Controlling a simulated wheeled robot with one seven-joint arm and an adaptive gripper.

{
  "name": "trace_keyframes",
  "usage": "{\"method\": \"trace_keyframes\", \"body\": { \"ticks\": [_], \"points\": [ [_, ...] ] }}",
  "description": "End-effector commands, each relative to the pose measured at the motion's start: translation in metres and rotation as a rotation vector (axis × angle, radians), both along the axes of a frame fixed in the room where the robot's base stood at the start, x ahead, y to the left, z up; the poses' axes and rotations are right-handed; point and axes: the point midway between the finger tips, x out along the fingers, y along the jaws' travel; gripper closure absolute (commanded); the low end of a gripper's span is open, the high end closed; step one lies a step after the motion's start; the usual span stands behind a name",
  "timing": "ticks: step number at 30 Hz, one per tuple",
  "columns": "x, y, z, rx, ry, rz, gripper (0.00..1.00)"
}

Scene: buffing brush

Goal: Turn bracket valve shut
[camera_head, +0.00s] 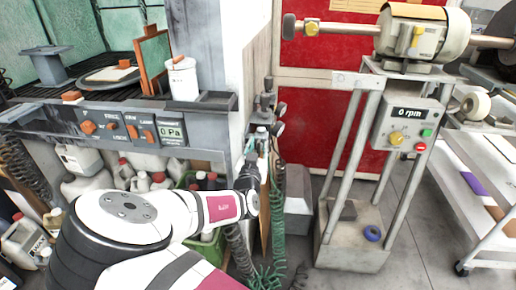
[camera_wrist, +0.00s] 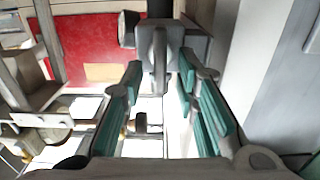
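The bracket valve (camera_head: 267,101) is a small dark grey fitting with rounded knobs on the white column's edge, right of the bench. In the wrist view its grey body and long lever-like part (camera_wrist: 159,48) show straight ahead, with a dark round knob to the left. My gripper (camera_wrist: 160,68) is open, its teal-padded fingers spread to either side of the lever-like part. I see gaps at both sides; whether a fingertip touches it I cannot tell. In the head view my gripper (camera_head: 262,142) is just below the valve, small and partly hidden by my arm.
Green coiled hoses (camera_head: 277,215) hang below my gripper. A bench (camera_head: 215,103) with a white canister (camera_head: 183,78) stands left, with several bottles underneath. A buffing machine (camera_head: 425,35) on a metal stand (camera_head: 345,130) stands right, its display reading 0 rpm. A red panel (camera_head: 315,120) is behind.

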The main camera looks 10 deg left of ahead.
Motion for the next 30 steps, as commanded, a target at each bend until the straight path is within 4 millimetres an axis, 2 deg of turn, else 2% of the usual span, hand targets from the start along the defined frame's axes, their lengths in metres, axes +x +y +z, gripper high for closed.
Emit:
{"method": "trace_keyframes", "body": {
  "ticks": [1, 3, 17, 23, 30],
  "points": [
    [-0.0001, 0.0000, 0.0000, 0.000, 0.000, 0.000, 0.87],
    [-0.0002, 0.0000, -0.0001, 0.000, 0.000, 0.000, 1.00],
    [0.0013, -0.0017, 0.0012, 0.046, -0.004, -0.002, 1.00],
    [0.0020, -0.0037, 0.0020, 0.160, -0.009, -0.003, 1.00],
    [0.0027, -0.0079, 0.0011, 0.372, -0.019, -0.004, 1.00]
  ]
}}
